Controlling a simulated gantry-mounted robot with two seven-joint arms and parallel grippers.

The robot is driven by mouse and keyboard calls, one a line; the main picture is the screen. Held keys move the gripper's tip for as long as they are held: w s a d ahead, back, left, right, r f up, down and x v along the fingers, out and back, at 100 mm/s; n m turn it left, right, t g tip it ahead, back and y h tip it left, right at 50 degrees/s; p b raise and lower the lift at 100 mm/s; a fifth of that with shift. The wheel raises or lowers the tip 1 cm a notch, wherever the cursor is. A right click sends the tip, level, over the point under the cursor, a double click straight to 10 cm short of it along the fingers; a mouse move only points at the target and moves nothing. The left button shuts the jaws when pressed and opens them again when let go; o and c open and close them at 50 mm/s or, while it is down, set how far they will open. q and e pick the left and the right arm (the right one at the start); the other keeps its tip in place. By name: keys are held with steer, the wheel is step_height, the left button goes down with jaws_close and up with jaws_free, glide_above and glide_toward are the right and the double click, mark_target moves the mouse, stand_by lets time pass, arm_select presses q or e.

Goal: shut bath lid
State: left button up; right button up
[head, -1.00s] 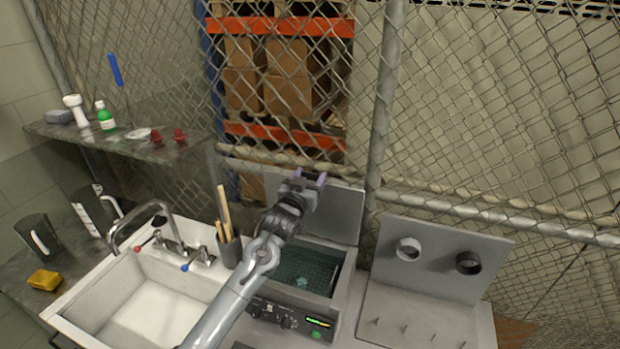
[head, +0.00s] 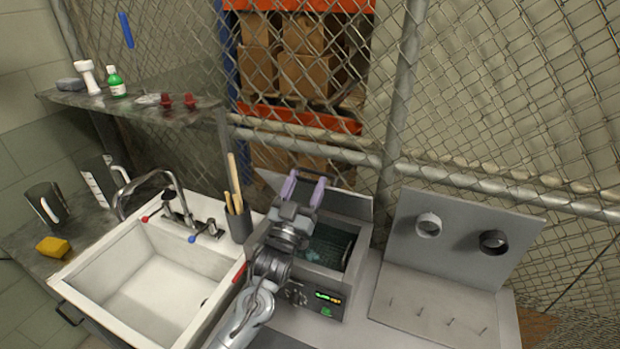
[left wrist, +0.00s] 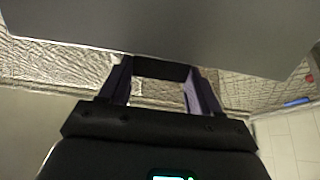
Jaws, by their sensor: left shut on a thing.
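The bath (head: 338,283) is a grey box with a teal-lit basin, a small display and knobs on its front. Its grey lid (head: 352,207) stands raised at the back of the bath, so the basin is partly uncovered. My left gripper (head: 306,182), with purple fingers, is at the lid's upper part, above the basin. In the left wrist view a black bar, seemingly the lid's handle (left wrist: 162,69), lies between the fingertips, and the grey lid (left wrist: 180,32) fills the top. My left arm hides part of the bath's front and left side. My right gripper is not seen.
A white sink (head: 150,285) with a tap stands to the left, and a dark cup (head: 238,222) holding sticks is beside the bath. A grey panel stand (head: 450,245) with two rings and several pegs is to the right. A wire fence rises behind.

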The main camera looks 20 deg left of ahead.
arm_select(q)
steer(key=shift+s+f, duration=0.25)
steer(key=shift+f, duration=0.25)
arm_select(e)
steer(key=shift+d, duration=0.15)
arm_select(q)
steer(key=o, duration=1.5)
steer(key=shift+s, duration=0.1)
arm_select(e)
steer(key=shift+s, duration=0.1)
arm_select(q)
steer(key=shift+s, duration=0.1)
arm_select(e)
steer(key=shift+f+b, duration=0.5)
arm_select(q)
steer(key=shift+v, duration=5.3)
steer(key=shift+s+a, duration=0.1)
